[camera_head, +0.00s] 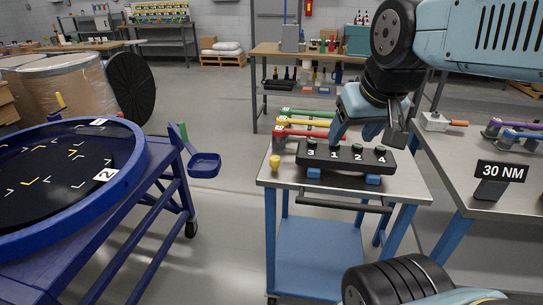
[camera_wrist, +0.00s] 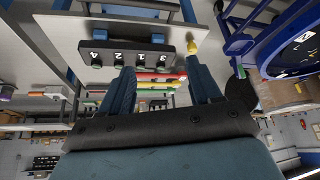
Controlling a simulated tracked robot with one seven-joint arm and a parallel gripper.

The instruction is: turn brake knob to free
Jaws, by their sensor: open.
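No knob is labelled as a brake or free, so I cannot tell which one is the brake knob. A blue round turntable (camera_head: 140,160) at the left has a yellow handle (camera_head: 60,100) and a small red knob (camera_head: 121,115) at its far rim. A small yellow knob-like piece (camera_head: 275,162) stands on the cart's left corner; it also shows in the wrist view (camera_wrist: 192,47). My gripper (camera_head: 363,133) is over the cart, behind the numbered black block, with its fingers down. In the wrist view my gripper (camera_wrist: 160,72) is open, with nothing held between the fingers.
The black block (camera_head: 345,169), marked 3, 1, 2, 4, sits on the steel cart (camera_head: 405,187). Red, yellow and green-handled tools (camera_head: 300,121) lie behind it. A "30 NM" sign (camera_head: 500,172) stands on the right bench. Open floor (camera_head: 225,220) separates cart and turntable.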

